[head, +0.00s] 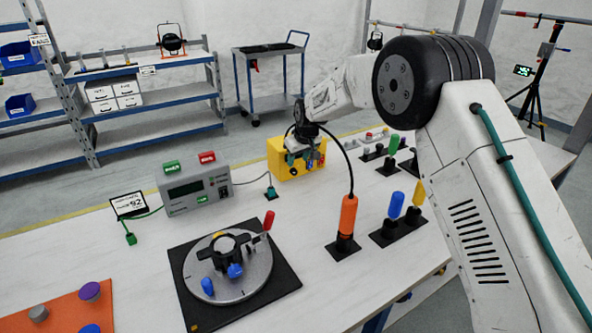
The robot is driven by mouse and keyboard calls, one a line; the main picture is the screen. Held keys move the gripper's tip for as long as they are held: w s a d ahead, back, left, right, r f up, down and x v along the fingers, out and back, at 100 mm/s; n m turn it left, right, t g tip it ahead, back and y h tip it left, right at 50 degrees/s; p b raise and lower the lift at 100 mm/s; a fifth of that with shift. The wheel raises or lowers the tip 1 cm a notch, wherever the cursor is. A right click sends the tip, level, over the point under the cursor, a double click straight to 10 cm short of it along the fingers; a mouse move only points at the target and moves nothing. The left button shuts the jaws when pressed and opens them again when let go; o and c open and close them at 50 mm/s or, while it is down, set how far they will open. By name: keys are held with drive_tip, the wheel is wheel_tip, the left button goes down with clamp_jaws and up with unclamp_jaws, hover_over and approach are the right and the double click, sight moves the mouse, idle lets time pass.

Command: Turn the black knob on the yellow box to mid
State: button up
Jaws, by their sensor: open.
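The yellow box (278,160) stands toward the back of the white table, right of a grey meter. Small coloured parts show on its front face. My arm reaches over from the right, and my gripper (304,154) is at the right part of the box's front. The gripper's fingers are small in this view and partly overlap the box.
An orange cylinder (348,215) with a black cable stands in front of the box. A grey meter (195,190) stands left. A round grey fixture (228,267) sits on a black plate. Blue and green handles (396,205) stand right. The table between box and fixture is mostly clear.

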sight(295, 171)
drive_tip(key=x, duration=0.6)
drive_tip(key=shift+w+f, duration=0.15)
drive_tip(key=shift+f, duration=0.25)
clamp_jaws()
